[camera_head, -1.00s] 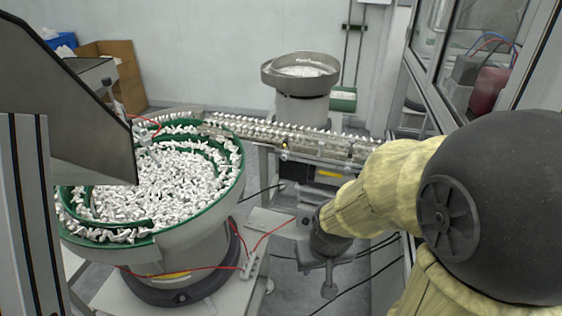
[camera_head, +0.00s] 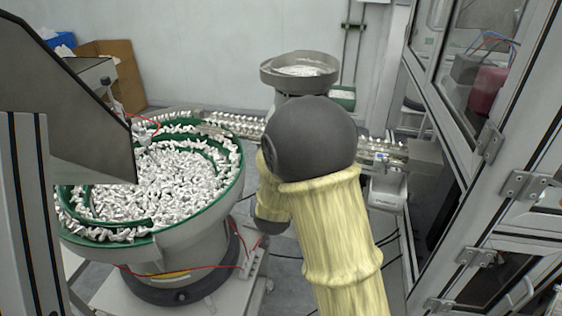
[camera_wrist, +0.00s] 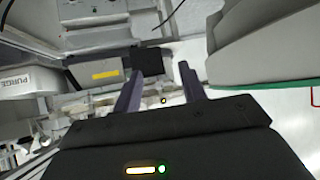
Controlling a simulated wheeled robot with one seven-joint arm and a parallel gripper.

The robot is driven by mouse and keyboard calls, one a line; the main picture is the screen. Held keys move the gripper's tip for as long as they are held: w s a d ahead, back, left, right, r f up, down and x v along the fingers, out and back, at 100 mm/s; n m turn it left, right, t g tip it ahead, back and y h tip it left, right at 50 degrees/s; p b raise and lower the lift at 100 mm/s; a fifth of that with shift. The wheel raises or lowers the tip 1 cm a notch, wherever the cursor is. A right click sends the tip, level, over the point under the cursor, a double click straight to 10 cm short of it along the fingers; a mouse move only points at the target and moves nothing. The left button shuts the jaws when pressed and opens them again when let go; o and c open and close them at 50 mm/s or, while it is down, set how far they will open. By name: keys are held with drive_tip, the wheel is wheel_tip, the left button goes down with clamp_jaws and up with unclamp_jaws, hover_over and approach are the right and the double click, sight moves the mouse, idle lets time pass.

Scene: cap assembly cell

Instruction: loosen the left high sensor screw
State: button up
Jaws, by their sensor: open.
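My gripper (camera_wrist: 160,84) shows in the wrist view with its two dark fingers apart and nothing between them. In the head view my own arm covers it. I cannot make out the left high sensor screw in either view. In the wrist view a small amber light (camera_wrist: 163,101) shows between the fingers, in front of the feeder line; I cannot tell what it belongs to. The feeder track (camera_head: 384,152) runs behind my arm in the head view, and its middle is hidden.
The large green-rimmed bowl (camera_head: 240,185) full of white parts stands left of my arm; its green rim (camera_wrist: 283,85) is close on the right in the wrist view. A smaller bowl (camera_head: 272,76) stands behind. A framed cabinet (camera_head: 460,200) stands right. A PURGE-labelled box (camera_wrist: 30,82) is left in the wrist view.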

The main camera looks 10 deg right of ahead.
drive_tip(key=w+a+t+h, duration=0.1)
drive_tip(key=h, duration=0.1)
drive_tip(key=w+t+h, duration=0.2)
drive_tip(key=w+a+m+t+h, duration=0.1)
drive_tip(key=w+t+h, duration=0.1)
drive_tip(key=h, duration=0.1)
drive_tip(key=shift+a+f, duration=0.3)
drive_tip(key=shift+f, duration=0.05)
drive_tip(key=p+x, duration=0.4)
drive_tip(key=x, duration=1.3)
drive_tip(key=shift+w+r, duration=0.25)
clamp_jaws()
